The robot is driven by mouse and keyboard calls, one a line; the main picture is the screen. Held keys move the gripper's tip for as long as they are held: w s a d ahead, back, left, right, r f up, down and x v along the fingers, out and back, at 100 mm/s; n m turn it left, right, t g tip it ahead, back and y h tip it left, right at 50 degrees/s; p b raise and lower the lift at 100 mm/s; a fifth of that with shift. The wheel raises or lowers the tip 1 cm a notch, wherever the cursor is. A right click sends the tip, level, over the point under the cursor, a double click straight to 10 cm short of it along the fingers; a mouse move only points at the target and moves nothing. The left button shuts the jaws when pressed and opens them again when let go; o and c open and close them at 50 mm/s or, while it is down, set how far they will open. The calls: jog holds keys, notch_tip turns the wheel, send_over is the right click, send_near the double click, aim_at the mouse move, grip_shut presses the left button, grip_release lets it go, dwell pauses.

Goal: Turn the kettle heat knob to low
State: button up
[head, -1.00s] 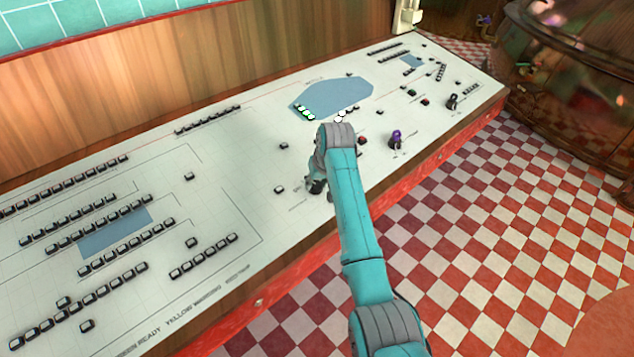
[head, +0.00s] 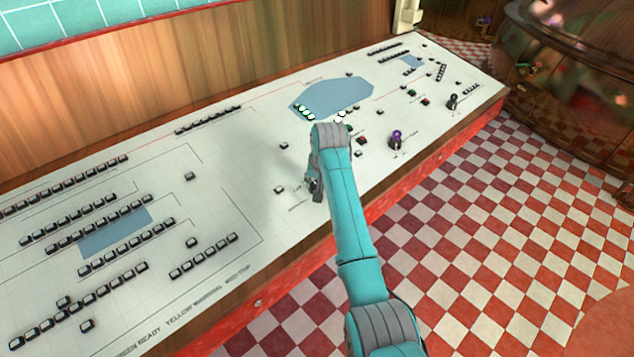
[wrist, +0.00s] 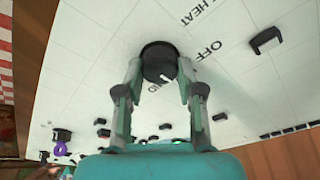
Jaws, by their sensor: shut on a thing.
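The heat knob (wrist: 160,62) is a round black knob with a white pointer mark, in the upper middle of the wrist view. The printed words HEAT and OFF stand on the white panel beside it, and another label is partly covered. My gripper (wrist: 163,78) has its two fingers on either side of the knob, shut on it. The pointer mark faces down and right in the wrist view, toward the partly covered label. In the head view my gripper (head: 315,188) is at the panel's front part, and my arm hides the knob.
The white control panel (head: 240,190) carries many black buttons and a blue screen area (head: 335,97). A purple-topped lever (head: 396,138) and a black lever (head: 452,101) stand to the right. A black button (wrist: 265,40) is near the knob. Checkered floor (head: 480,220) lies in front.

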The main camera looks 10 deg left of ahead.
jog(key=shift+f, duration=0.1)
jog(key=o, duration=1.1)
jog(key=shift+o, duration=0.2)
jog(key=v, duration=1.2)
